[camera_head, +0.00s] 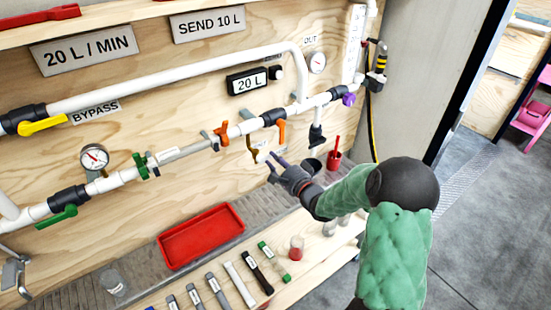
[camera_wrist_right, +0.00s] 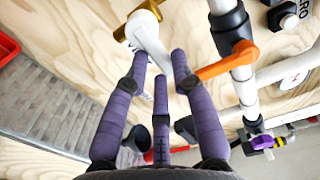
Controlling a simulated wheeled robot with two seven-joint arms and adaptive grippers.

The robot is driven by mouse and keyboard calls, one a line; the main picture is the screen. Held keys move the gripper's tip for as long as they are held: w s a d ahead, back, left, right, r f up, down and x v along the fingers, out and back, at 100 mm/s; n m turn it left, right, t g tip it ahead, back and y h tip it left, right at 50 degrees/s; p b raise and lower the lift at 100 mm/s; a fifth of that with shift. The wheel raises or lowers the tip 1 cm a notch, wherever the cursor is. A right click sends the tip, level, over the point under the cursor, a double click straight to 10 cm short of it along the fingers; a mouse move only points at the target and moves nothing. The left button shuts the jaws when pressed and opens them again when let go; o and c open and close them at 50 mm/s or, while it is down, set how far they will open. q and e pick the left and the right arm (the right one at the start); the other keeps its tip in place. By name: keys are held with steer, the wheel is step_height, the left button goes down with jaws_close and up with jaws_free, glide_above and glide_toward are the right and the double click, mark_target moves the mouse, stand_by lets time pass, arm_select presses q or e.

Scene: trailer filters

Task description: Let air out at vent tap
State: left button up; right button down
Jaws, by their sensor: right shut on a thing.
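A small brass tap (camera_head: 251,147) hangs below the pipe run on the plywood panel, near the orange-handled valve (camera_head: 281,131). In the right wrist view its brass body shows at the top (camera_wrist_right: 132,31), with a white lever (camera_wrist_right: 151,40) coming down from it. My right gripper (camera_head: 277,166) has its purple fingers around the lever's lower end; they also show in the right wrist view (camera_wrist_right: 161,63), shut on it. I cannot tell from these frames whether the tap is open. My left gripper is not in view.
A red tray (camera_head: 202,236) lies on the grating below. A pressure gauge (camera_head: 94,157) and green valve (camera_head: 57,216) are at left. Open floor lies to the right.

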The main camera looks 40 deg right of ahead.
steer(key=c, duration=1)
jaws_free()
steer(key=shift+c, duration=0.2)
steer(key=shift+s, duration=0.1)
steer(key=s+a, duration=0.1)
steer(key=s, duration=1)
steer(key=shift+s+a, duration=0.15)
steer(key=shift+s, duration=0.2)
steer(key=shift+f, duration=0.1)
